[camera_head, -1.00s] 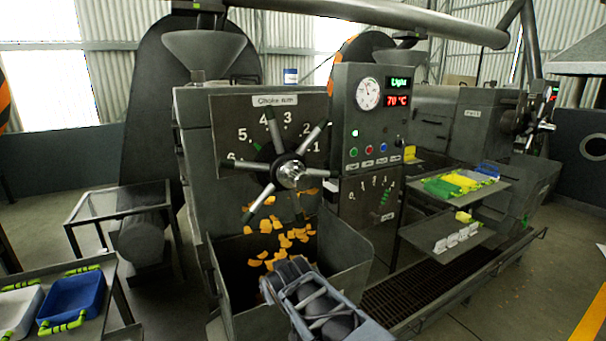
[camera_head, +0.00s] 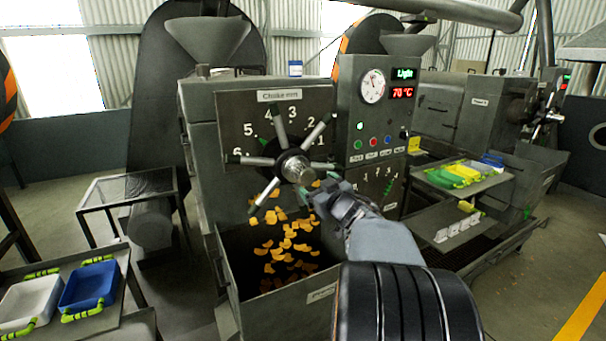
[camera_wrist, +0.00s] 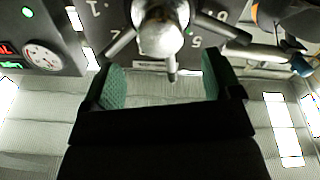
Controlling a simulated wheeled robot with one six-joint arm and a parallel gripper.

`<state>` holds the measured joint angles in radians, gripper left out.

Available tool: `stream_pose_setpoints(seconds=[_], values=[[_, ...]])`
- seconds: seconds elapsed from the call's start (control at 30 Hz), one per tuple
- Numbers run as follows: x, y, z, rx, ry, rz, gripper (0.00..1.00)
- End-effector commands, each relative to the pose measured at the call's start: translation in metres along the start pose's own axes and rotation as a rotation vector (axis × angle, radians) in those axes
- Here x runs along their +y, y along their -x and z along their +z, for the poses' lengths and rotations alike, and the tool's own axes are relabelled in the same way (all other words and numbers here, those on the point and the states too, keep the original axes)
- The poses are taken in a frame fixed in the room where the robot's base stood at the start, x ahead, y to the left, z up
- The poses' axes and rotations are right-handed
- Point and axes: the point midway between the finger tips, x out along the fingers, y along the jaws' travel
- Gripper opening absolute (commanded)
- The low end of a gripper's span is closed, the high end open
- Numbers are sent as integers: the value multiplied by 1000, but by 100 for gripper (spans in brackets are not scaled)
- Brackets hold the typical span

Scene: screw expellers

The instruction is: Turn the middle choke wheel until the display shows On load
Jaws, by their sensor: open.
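The choke wheel (camera_head: 296,168) is on the front of the near press, with a shiny hub and several bar spokes. A numbered dial plate (camera_head: 232,135) labelled "Choke mm" is behind it. My gripper (camera_head: 322,192) is at the lower right of the hub, partly hidden by my wrist. In the wrist view my gripper (camera_wrist: 162,85) is open, with green pads wide apart. The hub (camera_wrist: 160,32) lies just beyond them, and a short spoke (camera_wrist: 171,68) points between the pads. I cannot tell whether they touch it.
An open bin (camera_head: 225,255) with orange pieces is below the wheel. A control panel with a gauge (camera_head: 372,86) and buttons stands right of the wheel. Another press with a wheel (camera_head: 541,118) is at right. Shelves with trays (camera_head: 455,174) jut out between them. A blue tray (camera_head: 89,286) is at left.

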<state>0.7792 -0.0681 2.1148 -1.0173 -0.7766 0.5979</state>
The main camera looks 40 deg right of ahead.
Motion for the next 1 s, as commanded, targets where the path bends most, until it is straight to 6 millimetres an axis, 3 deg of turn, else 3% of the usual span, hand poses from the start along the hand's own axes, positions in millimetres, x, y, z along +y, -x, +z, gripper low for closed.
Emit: stream_pose_setpoints(seconds=[0.2,0.43,0.63,1.0], values=[[-1,-44,-1,-1,-1,-3,84],[0,-74,-1,-1,0,-1,84],[-1,-87,0,-1,1,0,84],[-1,-90,0,-1,1,0,83]])
